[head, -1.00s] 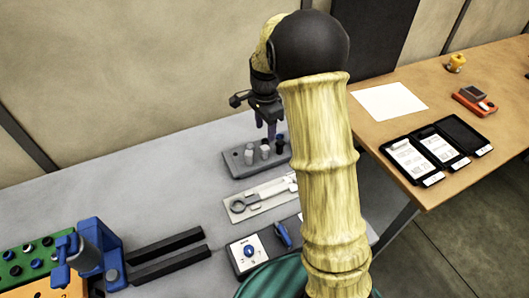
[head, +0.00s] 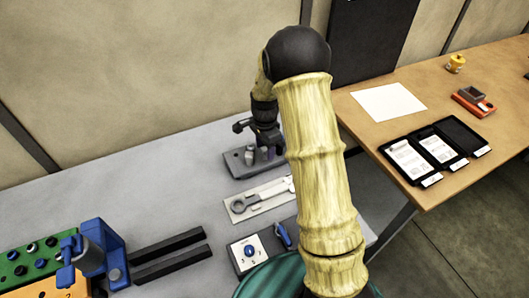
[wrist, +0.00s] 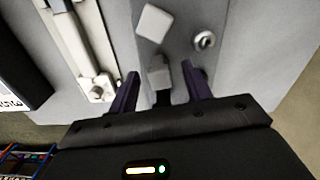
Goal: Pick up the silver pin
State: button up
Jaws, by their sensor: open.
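The grey pin rack (head: 238,164) stands on the grey bench in the head view, with a light silvery pin (head: 250,152) upright near its left end. My gripper (head: 264,152) is low over the rack, just right of that pin. In the wrist view my gripper (wrist: 162,88) is open, its two dark purple fingers on either side of a small grey pin (wrist: 160,73). I cannot tell whether either finger touches it. A paler, square-topped pin (wrist: 153,22) stands further off, outside the fingers. Which of these is the silver pin is unclear.
A round metal fitting (wrist: 204,40) sits on the rack beside the right finger. A pale tray with a wrench (head: 258,199) and a dial box (head: 248,254) lie in front. Black rails (head: 170,255) and a blue clamp (head: 100,255) are at left.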

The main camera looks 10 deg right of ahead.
notch_tip(320, 180, down, 3)
jog(key=shift+r, duration=0.2)
jog(key=shift+c, duration=0.2)
grip_shut()
